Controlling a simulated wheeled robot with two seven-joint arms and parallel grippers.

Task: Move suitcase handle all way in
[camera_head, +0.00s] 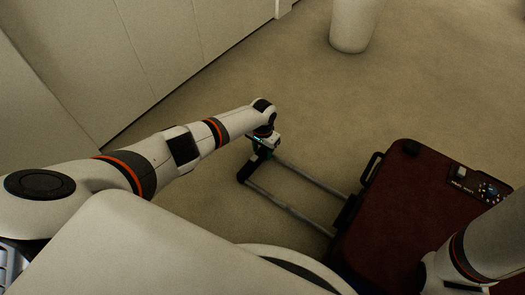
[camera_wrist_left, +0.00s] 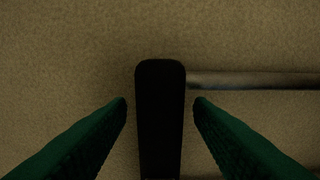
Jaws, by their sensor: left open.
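The dark red suitcase (camera_head: 405,195) lies flat on the floor at the right of the head view. Its telescopic handle is pulled out toward the left, with two grey rods (camera_head: 310,177) ending in a black grip bar (camera_head: 246,171). My left gripper (camera_head: 262,146) is at the far end of that bar. In the left wrist view the green fingers (camera_wrist_left: 160,104) are open, one on each side of the black bar (camera_wrist_left: 160,75), with gaps on both sides. One rod (camera_wrist_left: 250,80) runs off to the right. My right gripper is not visible; only its arm shows at the lower right.
A white cylinder (camera_head: 353,25) stands at the back. Pale cabinets (camera_head: 140,45) line the left. The floor around the handle is clear.

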